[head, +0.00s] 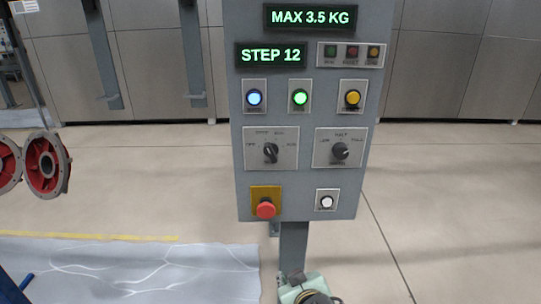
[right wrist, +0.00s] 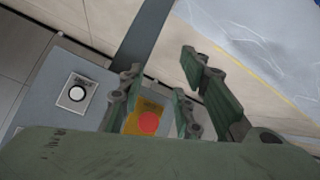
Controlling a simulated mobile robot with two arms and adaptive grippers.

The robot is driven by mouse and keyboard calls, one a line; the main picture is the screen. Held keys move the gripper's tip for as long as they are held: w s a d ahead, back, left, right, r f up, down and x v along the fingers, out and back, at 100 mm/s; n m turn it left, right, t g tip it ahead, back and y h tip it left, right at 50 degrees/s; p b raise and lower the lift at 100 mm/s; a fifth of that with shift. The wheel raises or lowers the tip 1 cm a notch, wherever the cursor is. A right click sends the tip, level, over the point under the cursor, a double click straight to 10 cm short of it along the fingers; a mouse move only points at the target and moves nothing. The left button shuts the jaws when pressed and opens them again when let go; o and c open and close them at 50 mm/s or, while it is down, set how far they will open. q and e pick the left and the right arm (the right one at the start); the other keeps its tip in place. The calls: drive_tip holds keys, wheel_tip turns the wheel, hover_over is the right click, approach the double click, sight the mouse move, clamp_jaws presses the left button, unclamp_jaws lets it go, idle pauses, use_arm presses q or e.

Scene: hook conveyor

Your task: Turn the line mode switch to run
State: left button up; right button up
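The control panel (head: 297,185) stands upright on a post in the head view. Its left selector switch (head: 270,151) has several small position labels around a black knob, which points up and slightly left; the labels are too small to read surely. A second rotary knob (head: 340,151) sits to its right. My right gripper (head: 312,296) shows only in part at the bottom edge, below the panel. In the right wrist view my right gripper (right wrist: 160,66) is open and empty, in front of the panel's lower part, apart from the switches. My left gripper is out of view.
A red emergency stop (head: 265,209) on a yellow plate and a white button (head: 326,202) sit below the switches. Blue, green and yellow buttons sit above. A display (head: 270,55) reads STEP 12. Red flanged parts (head: 46,164) hang at the left.

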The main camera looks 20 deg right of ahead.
drive_tip(key=w+r+t+h, duration=0.1)
drive_tip(key=w+r+t, duration=0.2)
drive_tip(key=w+r, duration=0.6)
drive_tip(key=t+h, duration=0.2)
drive_tip(key=t, duration=0.3)
approach(270, 154)
drive_tip(key=w, duration=0.2)
drive_tip(key=x, duration=0.2)
drive_tip(key=p+x, duration=0.2)
drive_tip(key=x, duration=0.1)
drive_tip(key=shift+w+d+r, duration=0.2)
drive_tip(key=shift+d+r, duration=0.05)
drive_tip(key=shift+d, duration=0.15)
drive_tip(key=shift+p+x, duration=0.4)
drive_tip(key=shift+x, duration=0.4)
drive_tip(key=shift+f, duration=0.2)
clamp_jaws()
